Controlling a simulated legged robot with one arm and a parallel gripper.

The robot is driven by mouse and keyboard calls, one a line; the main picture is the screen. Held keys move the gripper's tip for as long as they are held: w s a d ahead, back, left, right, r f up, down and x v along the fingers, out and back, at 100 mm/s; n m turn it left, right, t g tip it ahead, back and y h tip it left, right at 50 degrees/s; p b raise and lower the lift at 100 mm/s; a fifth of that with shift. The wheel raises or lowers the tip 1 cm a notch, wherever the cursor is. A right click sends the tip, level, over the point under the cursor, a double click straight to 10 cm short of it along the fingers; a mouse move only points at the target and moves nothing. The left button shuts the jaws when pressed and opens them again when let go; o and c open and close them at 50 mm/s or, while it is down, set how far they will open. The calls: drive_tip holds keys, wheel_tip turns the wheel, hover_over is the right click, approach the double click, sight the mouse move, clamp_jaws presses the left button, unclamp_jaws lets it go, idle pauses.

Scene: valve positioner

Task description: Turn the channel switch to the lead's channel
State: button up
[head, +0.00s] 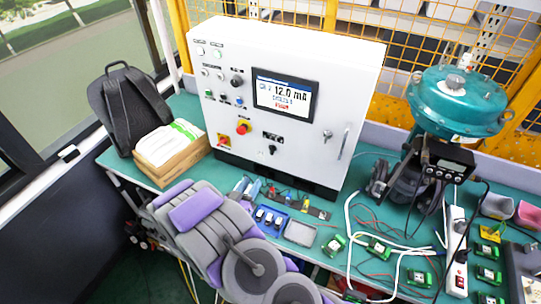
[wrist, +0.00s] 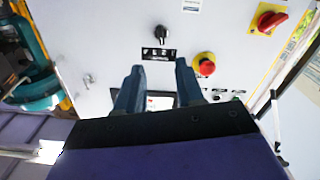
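The white control cabinet (head: 300,65) stands on the green bench. Its lit screen (head: 284,95) reads 12.0 mA; the smaller text is hard to read. A black rotary switch (head: 272,149) sits below a black label (head: 273,136). In the wrist view the panel appears upside down, with the switch (wrist: 162,31) above the label (wrist: 160,53). My gripper (wrist: 158,64) is open and empty, its two dark fingers apart. In that view the switch lies beyond the fingertips, not between them. Part of the screen shows between the fingers. I cannot read the channel marks.
A red button (head: 242,127) and a red-yellow switch (head: 222,140) are near the rotary switch. Another black knob (head: 237,81) is left of the screen. A teal valve actuator (head: 457,100), several green modules (head: 333,245) and loose leads are at right. A backpack (head: 130,105) stands left.

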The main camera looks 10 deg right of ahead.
sight(272, 150)
drive_tip(key=x, duration=1.5)
drive_tip(key=shift+w+d+b, duration=0.2)
drive_tip(key=shift+w+b, duration=0.1)
drive_tip(key=shift+w, duration=0.1)
drive_tip(key=shift+f, duration=0.1)
drive_tip(key=shift+c, duration=0.5)
clamp_jaws()
